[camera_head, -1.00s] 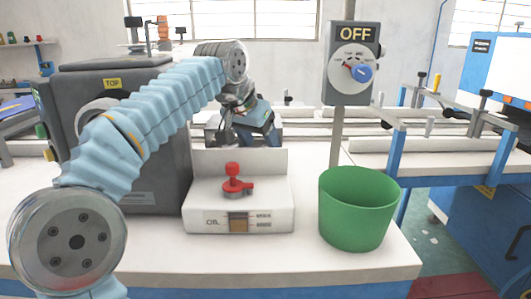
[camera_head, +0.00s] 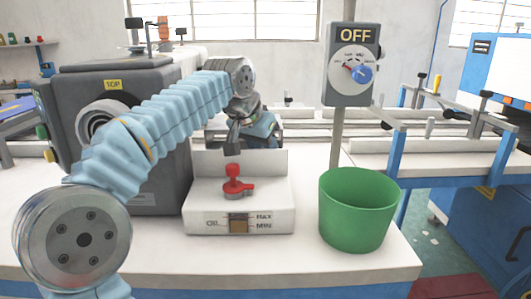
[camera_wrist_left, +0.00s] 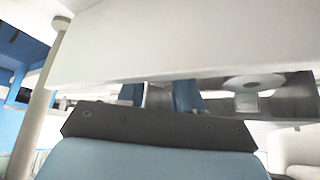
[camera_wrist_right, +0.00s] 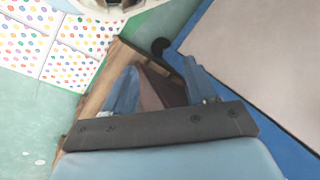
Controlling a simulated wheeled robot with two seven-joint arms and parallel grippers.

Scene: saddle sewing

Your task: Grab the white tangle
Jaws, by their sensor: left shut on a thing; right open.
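I cannot make out a white tangle in any view. My left arm reaches in from the left in the head view, past the dark grey machine (camera_head: 165,165). My left gripper (camera_head: 232,148) points down behind the white oil box (camera_head: 270,220), above and behind its red valve (camera_head: 233,182). In the left wrist view the left gripper (camera_wrist_left: 160,95) shows two blue fingers partly hidden by a large white body (camera_wrist_left: 190,40). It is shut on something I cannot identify. My right gripper (camera_wrist_right: 160,85) is open in the right wrist view, with brown surfaces beyond its fingers.
A green bin (camera_head: 352,215) stands right of the oil box. A dial panel (camera_head: 353,65) marked OFF is on a post behind it. The white bench (camera_head: 150,270) is clear at its front. Blue-framed rails (camera_head: 430,150) run along the right.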

